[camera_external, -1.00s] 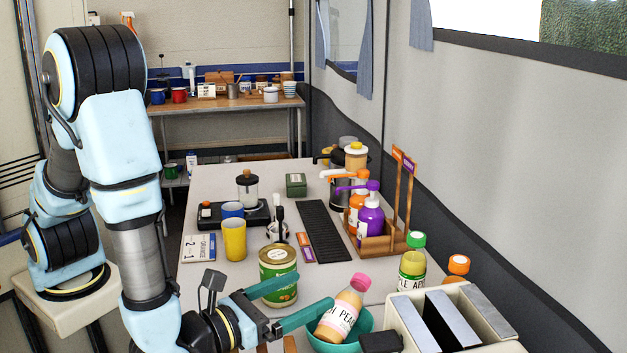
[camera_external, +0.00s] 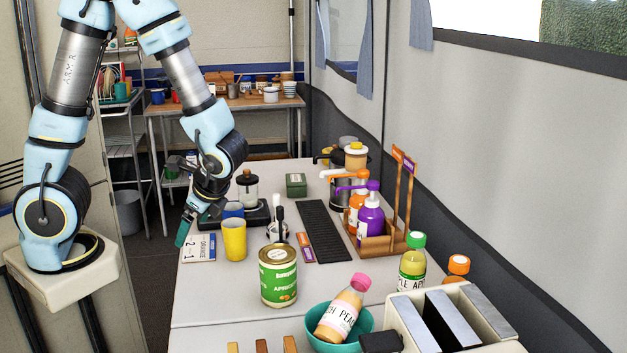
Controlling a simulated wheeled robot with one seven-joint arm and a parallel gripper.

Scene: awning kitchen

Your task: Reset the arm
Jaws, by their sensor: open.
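My gripper (camera_external: 186,232) points down over the left edge of the white table (camera_external: 215,300), at its far left part. One green finger shows clearly; the other is mostly hidden. It holds nothing that I can see. A white number card (camera_external: 199,248) lies just right of and below the fingertip. A yellow cup (camera_external: 234,239) and a blue cup (camera_external: 232,210) stand to the right of the gripper. My arm is raised and bent, its elbow above the top of the picture.
A green-labelled can (camera_external: 278,276) stands mid-table. A teal bowl (camera_external: 361,323) holds a pink-capped bottle (camera_external: 342,309) at the front. A wooden caddy (camera_external: 377,243) with pump bottles is at right, near a toaster (camera_external: 475,312).

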